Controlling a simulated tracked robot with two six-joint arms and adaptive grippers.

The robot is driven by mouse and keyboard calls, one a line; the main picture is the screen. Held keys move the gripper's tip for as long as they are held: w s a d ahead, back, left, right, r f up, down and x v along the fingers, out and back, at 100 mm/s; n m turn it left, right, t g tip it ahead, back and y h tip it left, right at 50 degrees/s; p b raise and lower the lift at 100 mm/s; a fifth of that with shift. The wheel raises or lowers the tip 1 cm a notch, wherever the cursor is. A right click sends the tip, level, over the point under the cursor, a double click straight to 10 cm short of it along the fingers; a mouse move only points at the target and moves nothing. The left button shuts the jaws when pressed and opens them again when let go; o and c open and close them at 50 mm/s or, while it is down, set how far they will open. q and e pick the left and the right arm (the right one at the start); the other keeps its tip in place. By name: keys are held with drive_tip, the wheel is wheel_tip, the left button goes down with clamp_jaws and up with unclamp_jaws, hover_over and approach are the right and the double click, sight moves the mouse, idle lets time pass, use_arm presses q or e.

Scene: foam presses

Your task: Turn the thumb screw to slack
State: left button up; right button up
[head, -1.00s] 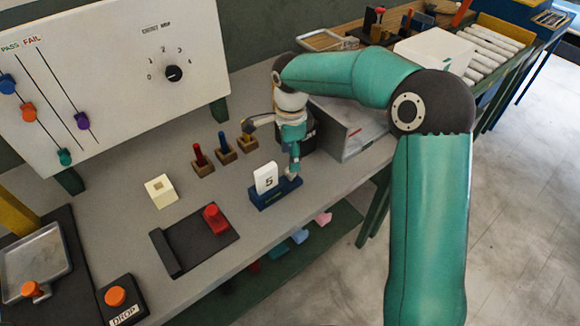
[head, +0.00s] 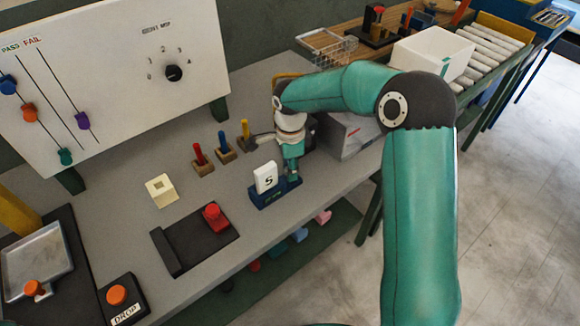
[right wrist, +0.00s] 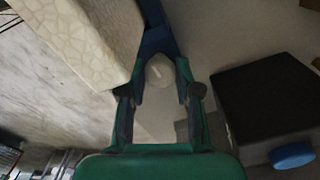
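A small pale round knob (right wrist: 160,72), which looks like the thumb screw, sits at the end of a dark blue block (right wrist: 154,30) in the right wrist view. My right gripper (right wrist: 160,68) has its two fingers on either side of the knob, with narrow gaps that look clear; firm contact is not visible. In the head view my right gripper (head: 293,176) points down at the right end of the blue stand (head: 268,196), which holds a white card marked 5 (head: 265,178). The screw is hidden there behind the gripper. My left gripper is not in view.
Bench left of the stand is partly clear.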

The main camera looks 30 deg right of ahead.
clamp_jaws()
drive_tip(key=n+b, duration=0.1)
drive_tip(key=n, duration=0.1)
drive_tip(key=shift+n, duration=0.4)
drive_tip(key=n+b, duration=0.1)
drive_tip(key=n, duration=0.4)
drive_tip(key=shift+b, duration=0.35)
drive_tip(key=n, duration=0.4)
drive_tip(key=shift+w+r+n, duration=0.1)
drive_tip(key=shift+n, duration=0.3)
drive_tip(key=n, duration=0.5)
